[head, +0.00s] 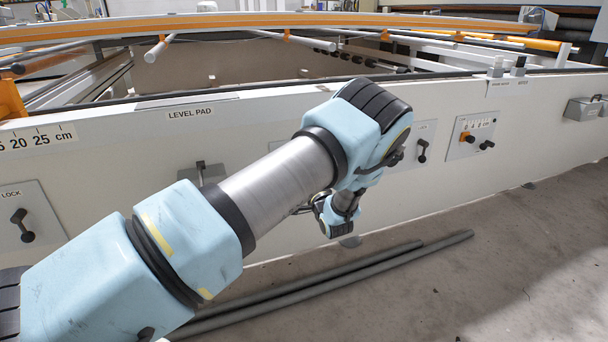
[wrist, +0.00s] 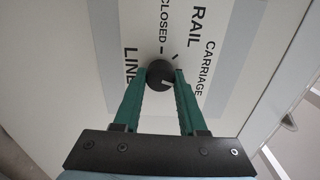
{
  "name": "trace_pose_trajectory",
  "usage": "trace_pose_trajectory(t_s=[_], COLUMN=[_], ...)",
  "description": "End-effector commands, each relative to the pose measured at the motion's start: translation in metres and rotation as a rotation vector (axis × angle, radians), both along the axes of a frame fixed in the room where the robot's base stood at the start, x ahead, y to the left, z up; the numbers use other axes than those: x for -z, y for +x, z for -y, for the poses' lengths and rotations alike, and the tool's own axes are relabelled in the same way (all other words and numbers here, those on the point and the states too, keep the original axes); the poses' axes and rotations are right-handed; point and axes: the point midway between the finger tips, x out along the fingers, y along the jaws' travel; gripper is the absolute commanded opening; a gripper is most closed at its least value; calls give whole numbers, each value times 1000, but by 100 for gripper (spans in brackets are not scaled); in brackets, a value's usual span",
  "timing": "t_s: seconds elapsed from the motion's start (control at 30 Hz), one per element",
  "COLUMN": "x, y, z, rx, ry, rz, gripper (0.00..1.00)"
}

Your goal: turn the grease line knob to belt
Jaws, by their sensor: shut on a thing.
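In the wrist view, a round black knob (wrist: 158,79) sits on a white label plate (wrist: 218,84) with the words "CARRIAGE", "RAIL", "CLOSED" and, partly covered, "LINE". No word "BELT" can be read. My gripper (wrist: 163,73) has its green fingertips on either side of the knob, shut on it. A small pale mark shows on the knob's face, toward its lower right; which position it points to I cannot tell. In the head view my arm covers the knob and the fingertips.
The long white gantry side (head: 100,150) carries a "LEVEL PAD" label, a lock handle (head: 22,225) at left and a small control panel (head: 472,135) at right. Grey pipes (head: 330,280) lie on the floor below. The floor at right is clear.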

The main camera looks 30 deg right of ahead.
Motion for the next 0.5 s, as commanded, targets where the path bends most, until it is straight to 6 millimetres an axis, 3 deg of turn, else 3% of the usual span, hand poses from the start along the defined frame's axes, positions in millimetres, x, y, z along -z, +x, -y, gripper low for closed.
trace_pose_trajectory(t_s=[0.5], x=[2], y=[-1], z=[-1], rx=[1], ry=[394], rz=[46], gripper=[0])
